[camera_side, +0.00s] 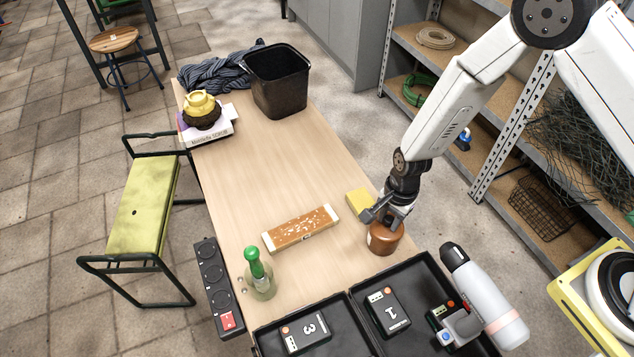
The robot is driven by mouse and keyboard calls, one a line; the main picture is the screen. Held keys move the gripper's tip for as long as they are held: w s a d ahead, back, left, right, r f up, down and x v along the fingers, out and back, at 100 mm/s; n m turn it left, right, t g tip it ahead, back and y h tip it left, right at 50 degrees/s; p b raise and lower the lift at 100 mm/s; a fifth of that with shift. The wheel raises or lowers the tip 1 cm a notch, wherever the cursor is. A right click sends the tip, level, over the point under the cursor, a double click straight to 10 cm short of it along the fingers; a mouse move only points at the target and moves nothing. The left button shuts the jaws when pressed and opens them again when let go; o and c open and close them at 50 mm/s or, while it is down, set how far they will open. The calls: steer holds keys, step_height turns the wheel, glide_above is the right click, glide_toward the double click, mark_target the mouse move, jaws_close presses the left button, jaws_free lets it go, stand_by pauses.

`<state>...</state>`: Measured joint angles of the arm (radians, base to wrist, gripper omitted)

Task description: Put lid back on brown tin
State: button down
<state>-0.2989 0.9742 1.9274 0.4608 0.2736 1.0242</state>
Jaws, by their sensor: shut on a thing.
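The brown tin (383,241) stands upright on the wooden table near its right edge, just behind the black tray. My gripper (388,214) points down directly over the tin, its fingers at the tin's top. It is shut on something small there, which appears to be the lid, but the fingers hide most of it. I cannot tell whether the lid touches the tin's rim or is a little above it.
A yellow block (359,202) lies close left of my gripper. A black tray (347,294) with numbered boxes is in front. The table's middle (275,165) is clear.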

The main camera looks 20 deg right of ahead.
jaws_free()
stand_by(0.3)
steer(key=shift+r, duration=0.15)
steer(key=shift+r, duration=3.35)
jaws_close()
steer(key=shift+f, duration=2.3)
stand_by(0.5)
